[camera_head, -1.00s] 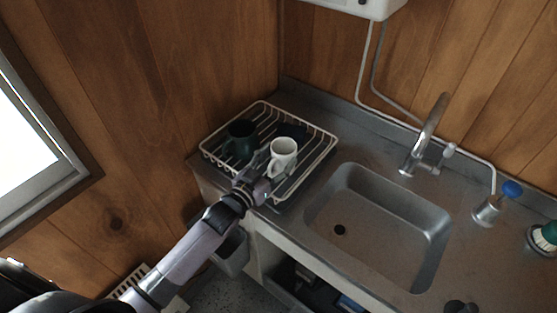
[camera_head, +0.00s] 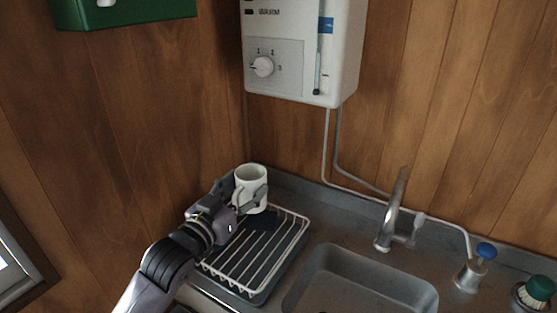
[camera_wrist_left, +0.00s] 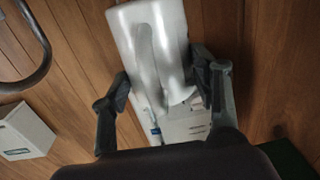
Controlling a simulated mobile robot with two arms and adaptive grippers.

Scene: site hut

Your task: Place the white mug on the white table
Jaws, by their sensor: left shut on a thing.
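The white mug (camera_head: 251,180) is held upright above the back of the wire dish rack (camera_head: 262,250) in the head view. My left gripper (camera_head: 242,196) is shut on it, with a finger on each side. In the left wrist view the mug (camera_wrist_left: 150,45) shows as a pale, glossy shape between the two dark fingers. My right gripper is not in view. No white table shows in these frames.
The sink (camera_head: 362,285), tap (camera_head: 390,212), blue-topped dispenser (camera_head: 474,270) and green-topped brush (camera_head: 537,292) are on the right. A white water heater (camera_head: 300,45) hangs above, and a green box (camera_head: 120,12) at upper left.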

